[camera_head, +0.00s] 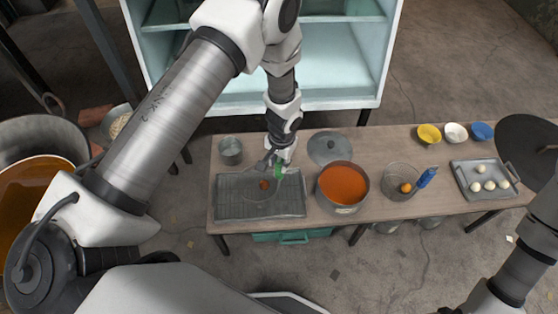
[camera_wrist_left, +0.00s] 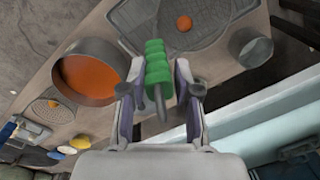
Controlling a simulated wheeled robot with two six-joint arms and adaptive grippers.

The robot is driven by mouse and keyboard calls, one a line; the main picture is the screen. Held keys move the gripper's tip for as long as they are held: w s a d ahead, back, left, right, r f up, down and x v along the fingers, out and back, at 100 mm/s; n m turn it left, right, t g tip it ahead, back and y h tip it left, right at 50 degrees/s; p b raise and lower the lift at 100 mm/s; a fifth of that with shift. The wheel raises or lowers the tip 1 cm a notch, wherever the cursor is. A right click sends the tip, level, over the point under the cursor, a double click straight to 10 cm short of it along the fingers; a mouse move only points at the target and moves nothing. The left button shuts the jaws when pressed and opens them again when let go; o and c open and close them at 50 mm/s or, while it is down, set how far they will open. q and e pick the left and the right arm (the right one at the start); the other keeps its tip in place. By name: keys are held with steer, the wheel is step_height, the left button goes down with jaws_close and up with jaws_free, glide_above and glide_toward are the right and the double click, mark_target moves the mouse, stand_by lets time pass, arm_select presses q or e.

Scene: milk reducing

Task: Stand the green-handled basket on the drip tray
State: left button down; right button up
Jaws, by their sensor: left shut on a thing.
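My left gripper (camera_head: 278,163) is shut on the green handle (camera_wrist_left: 157,72) of a wire-mesh basket (camera_head: 262,189). The basket holds one orange ball (camera_head: 264,184), which also shows in the left wrist view (camera_wrist_left: 184,23). In the head view the basket appears over the grey ribbed drip tray (camera_head: 227,206) at the table's left end. I cannot tell whether its bottom touches the tray. The gripper hides part of the handle. My right gripper is out of view; only part of that arm shows at lower right.
A pot of orange liquid (camera_head: 342,184) stands right of the drip tray, with a grey lid (camera_head: 328,147) behind it. A metal cup (camera_head: 230,151) is behind the tray. Farther right are a blue-handled basket (camera_head: 397,172), a tray of white balls (camera_head: 482,166) and small bowls (camera_head: 455,132).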

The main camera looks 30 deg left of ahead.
arm_select(q)
steer(key=shift+f+b, duration=0.4)
steer(key=c, duration=0.8)
jaws_free()
steer(key=shift+o, duration=0.2)
steer(key=shift+r, duration=0.1)
steer(key=r, duration=0.8)
steer(key=d+r, duration=0.1)
steer(key=r, duration=0.3)
steer(key=shift+s, duration=0.1)
steer(key=shift+a, duration=0.1)
steer(key=shift+f, duration=0.1)
